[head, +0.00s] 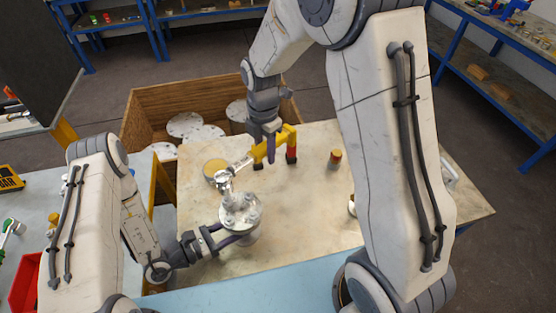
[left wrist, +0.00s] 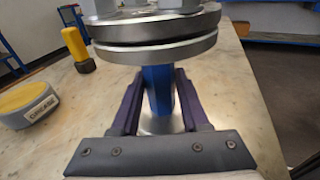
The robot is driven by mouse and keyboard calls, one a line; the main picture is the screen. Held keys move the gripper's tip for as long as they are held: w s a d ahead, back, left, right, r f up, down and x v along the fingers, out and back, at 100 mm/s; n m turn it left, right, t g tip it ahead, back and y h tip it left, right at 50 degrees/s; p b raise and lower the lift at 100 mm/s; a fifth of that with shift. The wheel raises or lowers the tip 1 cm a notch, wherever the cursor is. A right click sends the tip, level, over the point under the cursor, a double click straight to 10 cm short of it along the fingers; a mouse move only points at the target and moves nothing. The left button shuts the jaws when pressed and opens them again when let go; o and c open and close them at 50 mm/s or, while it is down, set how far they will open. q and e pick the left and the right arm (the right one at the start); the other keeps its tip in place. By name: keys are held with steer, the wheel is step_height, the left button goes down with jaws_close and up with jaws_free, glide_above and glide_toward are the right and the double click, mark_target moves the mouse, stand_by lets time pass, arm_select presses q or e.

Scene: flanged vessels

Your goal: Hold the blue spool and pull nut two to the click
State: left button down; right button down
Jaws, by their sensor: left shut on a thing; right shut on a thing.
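The vessel stands on the table with a round grey flange (head: 240,212) on top; several nuts or studs show there, and I cannot tell which is nut two. In the left wrist view its blue spool (left wrist: 158,88) is below the flange pair (left wrist: 155,38). My left gripper (head: 228,240) is shut around the spool, with a purple finger on each side. My right gripper (head: 270,150) is shut on a silver wrench (head: 240,165), whose grip is mostly hidden. The wrench head (head: 223,179) is above the far left of the flange; whether it is seated on a nut is unclear.
A wooden crate (head: 148,108) with pale discs is behind. The table's middle right is clear.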

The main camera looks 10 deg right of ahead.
mark_target(262, 149)
steer(key=r+n, duration=0.1)
steer(key=n, duration=0.1)
steer(key=r+n, duration=0.1)
steer(key=n, duration=0.1)
steer(key=s+a+n, duration=0.1)
steer(key=n, duration=0.2)
steer(key=shift+s+r, duration=0.1)
steer(key=shift+r, duration=0.3)
steer(key=shift+f, duration=2.25)
steer(key=shift+f, duration=0.2)
steer(key=shift+f, duration=1)
steer(key=shift+m, duration=0.6)
steer(key=shift+s+d+r, duration=0.1)
steer(key=shift+d+r, duration=0.15)
steer(key=shift+r, duration=0.55)
steer(key=shift+s+d+r, duration=0.15)
steer(key=shift+d+r, duration=0.15)
steer(key=shift+r, duration=0.55)
steer(key=shift+s+d+r, duration=0.1)
steer(key=shift+d+r, duration=0.15)
steer(key=shift+r, duration=0.55)
